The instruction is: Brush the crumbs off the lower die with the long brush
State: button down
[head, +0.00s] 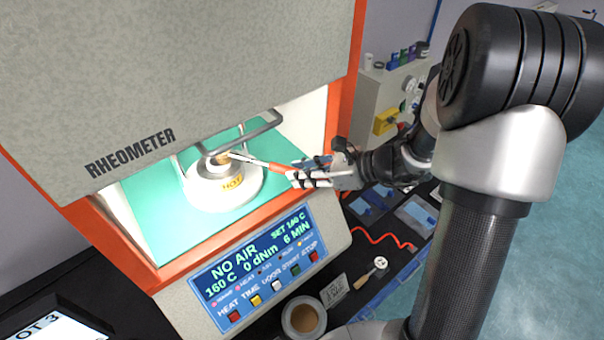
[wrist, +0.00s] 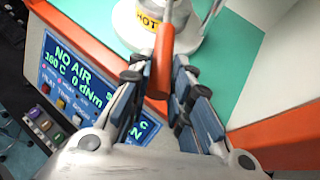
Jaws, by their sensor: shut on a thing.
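My gripper (head: 318,174) is shut on the orange handle of the long brush (head: 270,165). The brush reaches left into the rheometer's open chamber, its head over the top of the lower die (head: 220,170). The die sits on a round white base with a yellow HOT label (head: 233,183). I cannot tell whether the bristles touch the die, and crumbs are too small to make out. In the wrist view the orange handle (wrist: 163,60) runs up between the fingers (wrist: 160,95) toward the white base (wrist: 187,42).
The rheometer's orange frame (head: 340,90) and grey hood (head: 170,70) bound the chamber, and a grey bar (head: 262,130) crosses above the die. The control panel (head: 262,262) reads NO AIR, 160 C. A round cup (head: 304,318) and a small wooden-handled tool (head: 371,272) are on the dark bench.

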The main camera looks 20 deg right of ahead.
jog(key=shift+s, duration=0.2)
jog(key=shift+b, duration=0.4)
dwell(1.8)
jog(key=shift+r, duration=0.15)
